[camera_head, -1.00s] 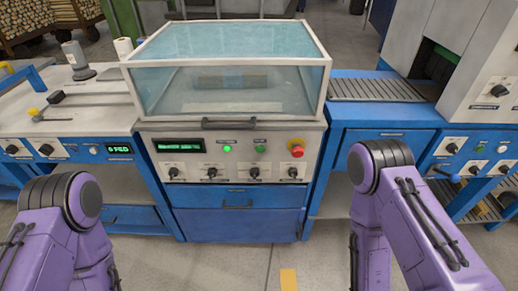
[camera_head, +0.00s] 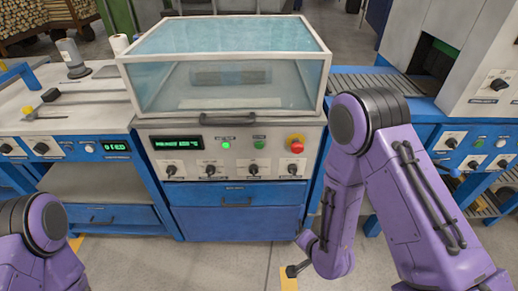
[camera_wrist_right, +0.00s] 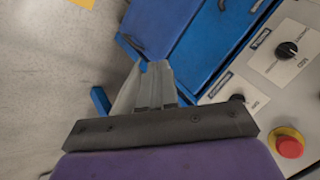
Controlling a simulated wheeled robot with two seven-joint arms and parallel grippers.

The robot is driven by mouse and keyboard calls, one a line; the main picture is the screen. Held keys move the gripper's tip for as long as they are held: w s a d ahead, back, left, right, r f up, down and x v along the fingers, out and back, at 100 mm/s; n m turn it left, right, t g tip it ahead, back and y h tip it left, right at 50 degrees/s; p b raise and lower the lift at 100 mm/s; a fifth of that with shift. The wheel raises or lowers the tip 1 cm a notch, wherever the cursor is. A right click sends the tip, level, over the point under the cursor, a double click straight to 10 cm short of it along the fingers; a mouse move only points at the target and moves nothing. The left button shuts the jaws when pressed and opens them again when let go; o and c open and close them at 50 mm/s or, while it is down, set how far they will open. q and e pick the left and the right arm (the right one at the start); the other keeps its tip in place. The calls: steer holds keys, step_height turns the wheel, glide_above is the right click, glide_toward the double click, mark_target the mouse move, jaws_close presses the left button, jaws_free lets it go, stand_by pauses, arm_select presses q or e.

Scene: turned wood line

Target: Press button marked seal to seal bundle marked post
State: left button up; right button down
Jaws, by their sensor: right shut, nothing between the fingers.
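The sealing machine has a glass hood (camera_head: 222,62) that is down. A dark, blurred bundle (camera_head: 231,76) lies inside it; I cannot read any mark on it. On the front panel are a lit green button (camera_head: 226,145), a darker green button (camera_head: 259,144) and a red mushroom button (camera_head: 296,143); the small labels are unreadable. The red button also shows in the right wrist view (camera_wrist_right: 290,146). My right gripper (camera_wrist_right: 153,66) is shut and empty, in front of the blue cabinet and apart from the panel. My left gripper is out of view.
Below the display (camera_head: 180,143) is a row of black knobs (camera_head: 210,170). A hood handle (camera_head: 229,121) juts out above the panel. A bench (camera_head: 70,110) stands left and a roller conveyor (camera_head: 370,84) right. The floor in front is clear.

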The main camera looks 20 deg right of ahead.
mark_target(259, 145)
steer(key=w+a+r+m+t+y, duration=0.2)
steer(key=w+a+r, duration=0.2)
steer(key=w+r, duration=0.3)
steer(key=w+a+r+m+t+y+b, duration=0.1)
steer(key=w+a+r+m+t+y, duration=0.1)
steer(key=w+r, duration=0.5)
step_height(259, 145, up, 3)
steer(key=shift+a+r+m+y, duration=0.1)
steer(key=shift+a+m+y, duration=0.45)
steer(key=shift+a, duration=0.5)
steer(key=shift+w, duration=0.15)
steer(key=shift+w+d, duration=0.4)
steer(key=shift+w, duration=1)
steer(key=shift+w+d, duration=0.45)
steer(key=shift+w, duration=0.95)
steer(key=shift+w+d, duration=0.4)
steer(key=shift+w, duration=1)
